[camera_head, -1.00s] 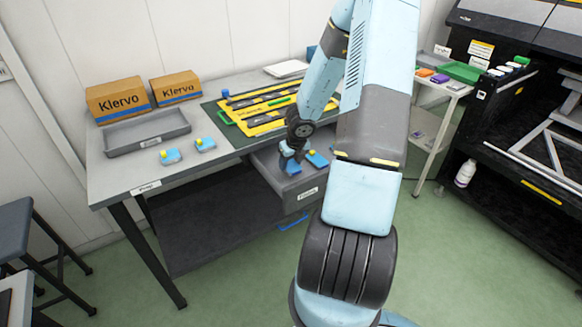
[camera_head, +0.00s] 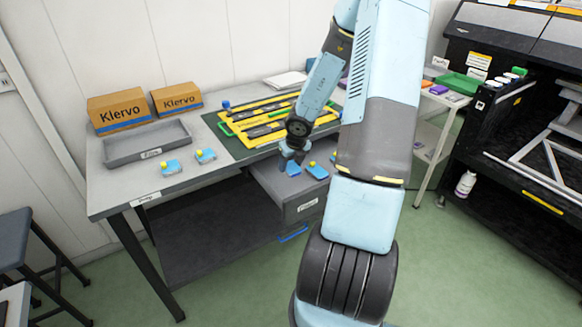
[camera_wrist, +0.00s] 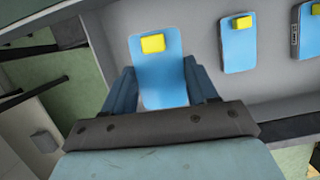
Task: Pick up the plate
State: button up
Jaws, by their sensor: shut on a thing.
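My gripper (camera_head: 292,157) is above the open grey drawer under the workbench. It is shut on a blue plate (camera_head: 292,168) with its jaws at the plate's two side edges. In the wrist view the plate (camera_wrist: 158,75) sits between the two blue fingers (camera_wrist: 163,88), with its yellow tab (camera_wrist: 153,43) facing the camera.
Another blue plate (camera_head: 318,171) lies in the drawer (camera_head: 310,193), beside the held one. Two similar plates (camera_head: 171,168) (camera_head: 205,156) lie on the bench (camera_head: 120,200). A grey tray (camera_head: 146,144), cardboard boxes (camera_head: 120,111) and a yellow frame (camera_head: 262,124) are on the bench top.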

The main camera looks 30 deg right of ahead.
aim_at(291, 166)
notch_tip(291, 166, up, 20)
jog(key=shift+r, duration=0.15)
dwell(0.7)
jog(key=shift+s, duration=0.1)
